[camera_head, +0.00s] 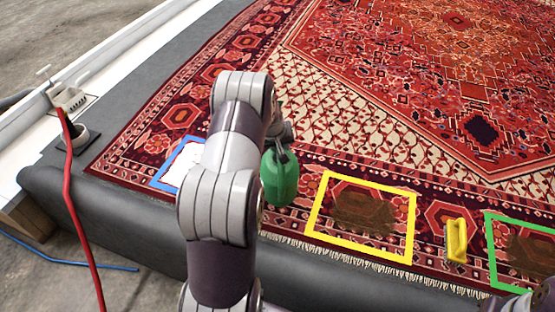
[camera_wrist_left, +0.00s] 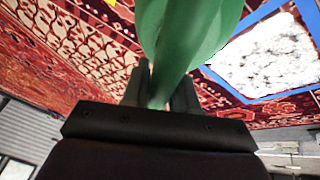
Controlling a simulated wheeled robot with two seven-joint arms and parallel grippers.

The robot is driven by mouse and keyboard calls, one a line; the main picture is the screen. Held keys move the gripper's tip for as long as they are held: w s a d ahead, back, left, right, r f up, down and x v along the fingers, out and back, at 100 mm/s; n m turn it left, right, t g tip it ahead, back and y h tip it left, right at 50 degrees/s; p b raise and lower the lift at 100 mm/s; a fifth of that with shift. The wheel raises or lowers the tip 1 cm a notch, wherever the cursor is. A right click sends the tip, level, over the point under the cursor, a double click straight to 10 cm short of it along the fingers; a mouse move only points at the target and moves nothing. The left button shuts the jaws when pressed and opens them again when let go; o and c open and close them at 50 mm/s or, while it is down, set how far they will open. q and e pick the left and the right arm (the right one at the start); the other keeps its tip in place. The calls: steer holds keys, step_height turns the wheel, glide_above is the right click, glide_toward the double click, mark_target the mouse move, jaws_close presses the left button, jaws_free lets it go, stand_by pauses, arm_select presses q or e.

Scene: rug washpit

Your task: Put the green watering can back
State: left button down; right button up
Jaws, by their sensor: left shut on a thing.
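The green watering can (camera_head: 280,178) hangs from my left gripper (camera_head: 284,136), over the rug's near border between the blue frame and the yellow frame. In the left wrist view the can (camera_wrist_left: 190,35) fills the top middle, and the two dark fingers of my left gripper (camera_wrist_left: 160,90) are shut on a narrow green part of it. My left arm covers part of the rug and of the blue frame in the head view. Whether the can touches the rug is hard to tell. My right gripper is not in view; only a piece of my arm shows at the bottom right corner.
A blue frame (camera_head: 165,179) surrounds a white patch. A yellow frame (camera_head: 311,220) and a green frame (camera_head: 492,250) surround dark stains. A yellow block-like tool (camera_head: 456,240) lies between them. A red hose (camera_head: 75,205) and a dark round holder (camera_head: 80,138) are at left.

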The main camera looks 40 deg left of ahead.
arm_select(q)
steer(key=shift+w+a+f, duration=0.15)
steer(key=shift+a+f, duration=0.15)
steer(key=shift+a, duration=0.3)
steer(key=shift+f+b, duration=1.05)
steer(key=shift+f, duration=1)
steer(key=c, duration=0.9)
jaws_free()
steer(key=shift+d, duration=0.1)
